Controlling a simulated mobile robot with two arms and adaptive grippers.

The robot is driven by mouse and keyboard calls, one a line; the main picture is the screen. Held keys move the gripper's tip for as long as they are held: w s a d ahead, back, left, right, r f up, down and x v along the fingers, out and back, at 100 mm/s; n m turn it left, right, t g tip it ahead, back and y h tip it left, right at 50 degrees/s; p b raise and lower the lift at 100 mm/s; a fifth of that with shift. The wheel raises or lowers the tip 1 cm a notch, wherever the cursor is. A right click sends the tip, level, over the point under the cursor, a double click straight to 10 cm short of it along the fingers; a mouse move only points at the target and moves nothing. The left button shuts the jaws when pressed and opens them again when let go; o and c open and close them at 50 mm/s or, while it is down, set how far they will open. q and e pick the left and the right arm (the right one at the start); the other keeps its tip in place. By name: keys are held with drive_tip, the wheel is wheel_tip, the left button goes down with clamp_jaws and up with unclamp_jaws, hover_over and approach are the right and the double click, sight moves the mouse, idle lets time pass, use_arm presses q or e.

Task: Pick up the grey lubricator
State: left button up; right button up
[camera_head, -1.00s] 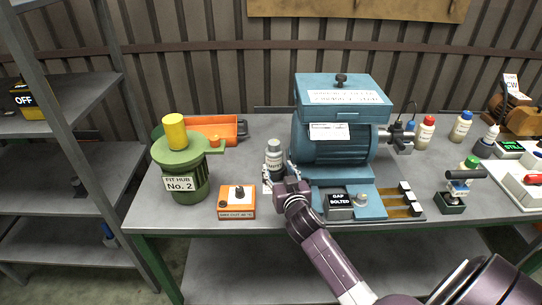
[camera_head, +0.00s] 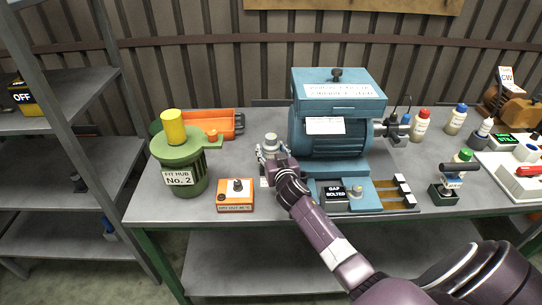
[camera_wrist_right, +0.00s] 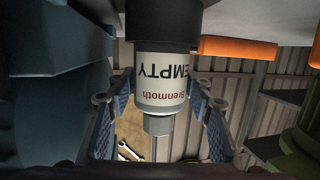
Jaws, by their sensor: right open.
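The grey lubricator (camera_head: 271,140) is a small upright bottle on the bench, left of the blue motor unit. Only its upper part shows in the head view; my right gripper (camera_head: 270,157) hides the rest. In the right wrist view the lubricator (camera_wrist_right: 162,92) appears upside down, with a white label reading "EMPTY" and "Brenmoth", a dark body and a grey tip. My right gripper (camera_wrist_right: 160,103) is open, with one finger on each side of the bottle. I cannot tell whether either finger touches it. My left gripper is not in view.
The blue motor unit (camera_head: 337,105) stands close to the right of my right gripper. A green "FIT HUB No. 2" pot (camera_head: 180,165), an orange control box (camera_head: 235,202) and an orange tray (camera_head: 225,124) are to the left. Several bottles stand at the right.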

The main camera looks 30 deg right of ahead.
drive_tip(key=shift+c, duration=0.4)
drive_tip(key=c, duration=0.8)
drive_tip(key=shift+c, duration=0.7)
drive_tip(key=shift+r, duration=0.1)
